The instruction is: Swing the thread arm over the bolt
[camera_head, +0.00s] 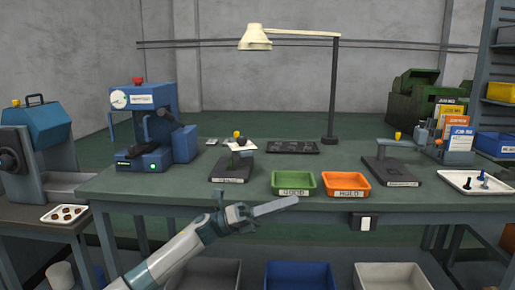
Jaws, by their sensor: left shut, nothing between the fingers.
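A fixture with a dark base plate (392,172) stands on the right part of the bench. A grey swing arm (398,146) with a yellow knob (398,136) sits on it; I take this for the thread arm, but its label is too small to read. Whether a bolt sits in this fixture cannot be seen. Small blue and black bolts (484,182) stand on a white tray at the right. My left gripper (290,203) is shut and empty, in front of the bench's front edge, well left of the fixture. My right gripper is not in view.
A green bin (294,193) and an orange bin (346,194) stand at the front edge of the bench (120,184). Another yellow-knobbed fixture (232,169) stands left of them. A blue press (156,158), a lamp (333,92) and a white tray (455,176) are also there.

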